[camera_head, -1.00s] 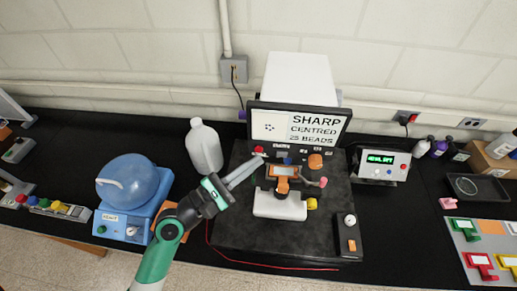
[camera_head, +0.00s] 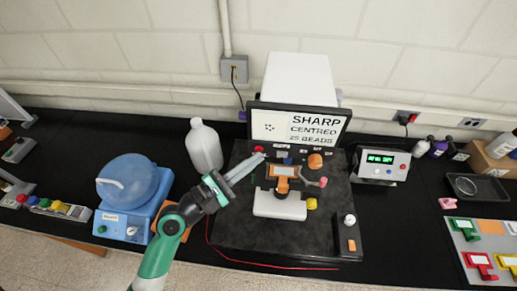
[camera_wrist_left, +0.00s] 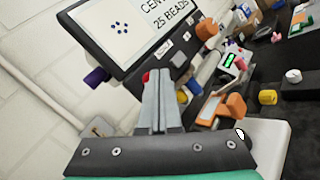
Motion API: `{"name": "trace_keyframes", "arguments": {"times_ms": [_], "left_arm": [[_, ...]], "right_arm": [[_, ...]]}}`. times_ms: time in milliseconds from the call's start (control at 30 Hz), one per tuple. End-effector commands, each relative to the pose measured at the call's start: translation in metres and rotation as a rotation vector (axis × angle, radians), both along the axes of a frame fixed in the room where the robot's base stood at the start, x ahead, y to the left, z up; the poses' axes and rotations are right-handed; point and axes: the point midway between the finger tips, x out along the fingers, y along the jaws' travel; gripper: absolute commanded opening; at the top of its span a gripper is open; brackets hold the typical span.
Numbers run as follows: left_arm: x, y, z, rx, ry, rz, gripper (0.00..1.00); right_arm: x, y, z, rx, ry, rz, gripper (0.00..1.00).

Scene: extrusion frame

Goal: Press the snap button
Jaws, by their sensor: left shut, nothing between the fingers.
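A red button (camera_head: 259,149) sits on the dark panel below the left side of the monitor (camera_head: 298,127). In the left wrist view the red button (camera_wrist_left: 146,76) shows just beside the fingertips. Its label is too small to read. My left gripper (camera_head: 262,155) is shut and empty, with its fingertips just in front of and slightly below the red button. I cannot tell whether they touch the panel. In the left wrist view the closed fingers (camera_wrist_left: 166,72) point at the panel under the monitor and hide part of it. My right gripper is not in view.
A microscope-like stage with an orange holder (camera_head: 284,171) stands right of the fingers. An orange knob (camera_head: 315,161) and a yellow knob (camera_head: 312,203) are near it. A white jug (camera_head: 204,148) stands behind the arm, and a blue device (camera_head: 130,190) at left. A display box (camera_head: 381,164) is at right.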

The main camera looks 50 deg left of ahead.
Motion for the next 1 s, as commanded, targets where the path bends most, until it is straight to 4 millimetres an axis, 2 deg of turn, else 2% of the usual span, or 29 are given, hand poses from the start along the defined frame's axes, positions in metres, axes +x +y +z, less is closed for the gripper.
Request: {"name": "trace_keyframes", "arguments": {"times_ms": [1000], "left_arm": [[0.0047, 0.0042, 0.0, 0.0, 0.001, 0.001, 0.0]], "right_arm": [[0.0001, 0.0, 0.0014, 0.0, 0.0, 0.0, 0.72]]}}
